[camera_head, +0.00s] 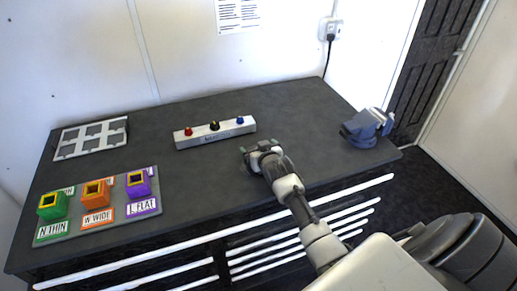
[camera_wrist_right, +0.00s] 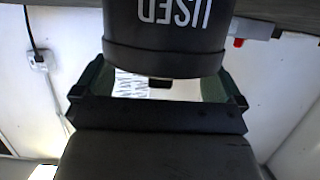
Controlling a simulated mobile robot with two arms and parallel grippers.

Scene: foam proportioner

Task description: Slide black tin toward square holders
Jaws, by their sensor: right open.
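A black tin (camera_wrist_right: 165,38) with "USED" in pale letters, upside down in the picture, fills the top middle of the right wrist view. In the head view I cannot make it out against the dark bench. My right gripper (camera_head: 258,152) is over the middle of the bench in the head view. In the wrist view the right gripper (camera_wrist_right: 158,85) is open, with one finger at each side of the tin's near end; contact is unclear. Three square holders, green (camera_head: 53,206), orange (camera_head: 97,193) and purple (camera_head: 139,183), stand on a labelled grey base at the left front. My left gripper is out of view.
A white bar with red, black and blue knobs (camera_head: 215,132) lies behind and left of the gripper. A grey rack with square cells (camera_head: 91,139) is at the back left. A blue-grey device (camera_head: 367,128) is at the right. Bare bench (camera_head: 200,180) lies between gripper and holders.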

